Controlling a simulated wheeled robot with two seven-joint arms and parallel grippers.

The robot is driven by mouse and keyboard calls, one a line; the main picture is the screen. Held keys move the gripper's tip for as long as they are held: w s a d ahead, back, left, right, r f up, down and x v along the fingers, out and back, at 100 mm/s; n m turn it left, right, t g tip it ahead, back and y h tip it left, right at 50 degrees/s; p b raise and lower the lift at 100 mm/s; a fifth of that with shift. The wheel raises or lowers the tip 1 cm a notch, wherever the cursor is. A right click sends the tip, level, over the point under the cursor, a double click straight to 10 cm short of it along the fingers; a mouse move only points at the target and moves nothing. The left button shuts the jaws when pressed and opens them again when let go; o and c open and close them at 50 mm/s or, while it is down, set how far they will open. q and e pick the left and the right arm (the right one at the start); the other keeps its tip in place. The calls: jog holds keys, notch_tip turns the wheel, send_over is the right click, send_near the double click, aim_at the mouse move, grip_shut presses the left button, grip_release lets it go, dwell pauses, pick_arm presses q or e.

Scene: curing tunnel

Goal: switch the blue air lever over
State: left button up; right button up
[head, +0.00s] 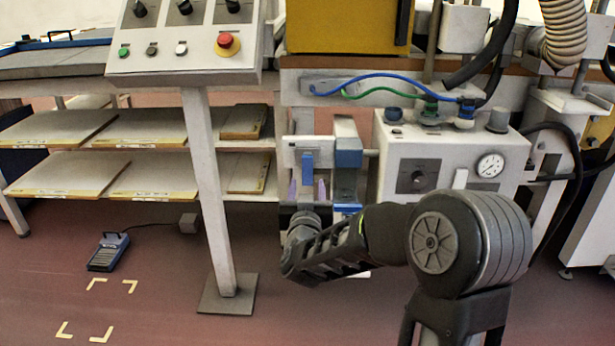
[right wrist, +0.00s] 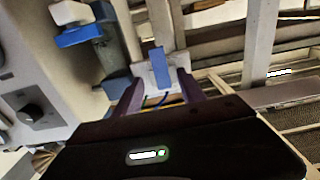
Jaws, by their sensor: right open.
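The blue air lever (head: 308,162) is a short upright blue bar on a pale plate, left of the white control box. In the right wrist view the lever (right wrist: 160,66) stands on its white mount, between the purple fingertips and slightly beyond them. My right gripper (head: 307,187) is open just in front of the lever, one finger on each side. In the right wrist view the gripper (right wrist: 160,86) shows gaps between its fingers and the lever. I cannot tell whether either finger touches it. My left gripper is not in view.
A white box (head: 440,160) with a gauge and knob stands right of the lever. A grey and blue fitting (head: 346,150) is close on the lever's right. A console (head: 185,45) with a red button stands on a post at left. Shelves (head: 140,160) lie behind.

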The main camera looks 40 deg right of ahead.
aim_at(307, 174)
jog(key=shift+w, duration=0.1)
jog(key=b+x, duration=0.2)
jog(key=x, duration=0.4)
jog(key=shift+w+d+f, duration=0.1)
jog(key=shift+d+f, duration=0.05)
jog(key=shift+f, duration=0.05)
jog(key=shift+w+d+r, duration=0.1)
jog(key=shift+w+d, duration=0.3)
jog(key=shift+w, duration=0.15)
grip_shut()
dwell(0.8)
